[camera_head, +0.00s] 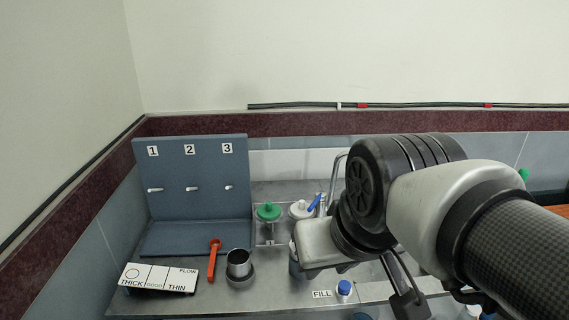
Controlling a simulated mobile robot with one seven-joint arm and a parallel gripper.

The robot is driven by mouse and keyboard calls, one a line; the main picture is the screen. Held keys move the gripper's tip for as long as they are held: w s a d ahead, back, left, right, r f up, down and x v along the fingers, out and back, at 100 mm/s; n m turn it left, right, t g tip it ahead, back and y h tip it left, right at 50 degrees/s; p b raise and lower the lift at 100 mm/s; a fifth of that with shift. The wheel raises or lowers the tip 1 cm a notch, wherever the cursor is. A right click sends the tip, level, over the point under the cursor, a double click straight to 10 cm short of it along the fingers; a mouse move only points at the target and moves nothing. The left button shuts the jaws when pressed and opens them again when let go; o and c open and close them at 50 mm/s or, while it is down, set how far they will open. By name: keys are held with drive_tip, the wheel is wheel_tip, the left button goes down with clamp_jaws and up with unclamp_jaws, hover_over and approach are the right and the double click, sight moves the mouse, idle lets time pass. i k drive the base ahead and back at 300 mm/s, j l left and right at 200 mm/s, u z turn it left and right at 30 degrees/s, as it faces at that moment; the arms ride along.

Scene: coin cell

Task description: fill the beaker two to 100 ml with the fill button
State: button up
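The FILL label (321,294) lies on the steel counter near the front. Just right of it stands a small white piece with a blue top (344,289), which looks like the fill button. My arm reaches in from the right, its wrist over the counter. A dark finger-like part of my gripper (408,300) points down to the right of the button, apart from it in the picture. I cannot tell whether the gripper is open or shut.
A blue-grey panel (207,170) numbered 1, 2, 3 with small pegs stands at the back left. A dark metal cup (238,264), an orange-red tool (213,258) and a FLOW card (159,278) sit before it. Green (268,211) and white (300,209) capped items stand in a rack.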

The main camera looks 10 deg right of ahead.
sight(344, 286)
drive_tip(key=l+z, duration=0.25)
drive_tip(key=l, duration=1.1)
